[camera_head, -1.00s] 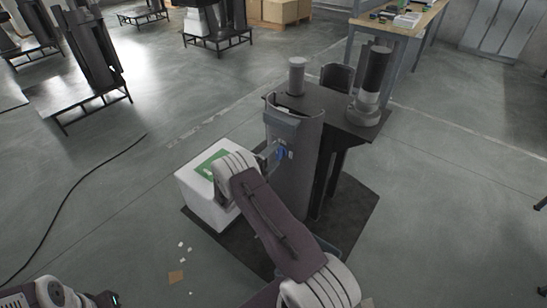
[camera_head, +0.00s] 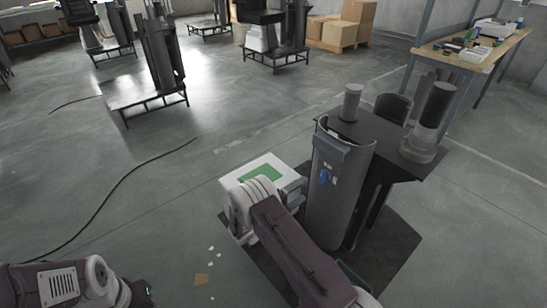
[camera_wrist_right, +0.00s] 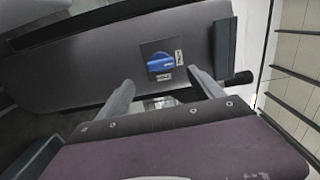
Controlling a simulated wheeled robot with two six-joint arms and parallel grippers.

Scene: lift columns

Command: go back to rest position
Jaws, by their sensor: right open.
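My right arm reaches in from the bottom of the head view. Its gripper (camera_head: 293,190) is beside the grey column's front panel (camera_head: 338,205), partly hidden by my own wrist. In the right wrist view, the two fingers of this gripper (camera_wrist_right: 160,78) are apart with nothing between them. The blue rotary knob (camera_wrist_right: 160,63) on the grey panel is ahead of the fingers and clear of them. The knob (camera_head: 325,176) also shows in the head view. My left gripper (camera_head: 142,292) is at the lower left edge, dark and too small to read.
A white box with a green top patch (camera_head: 262,173) stands close behind my right wrist. A black top plate (camera_head: 372,134) carries cylinders. A workbench (camera_head: 470,48) is at the back right. A cable (camera_head: 110,190) lies on open floor to the left.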

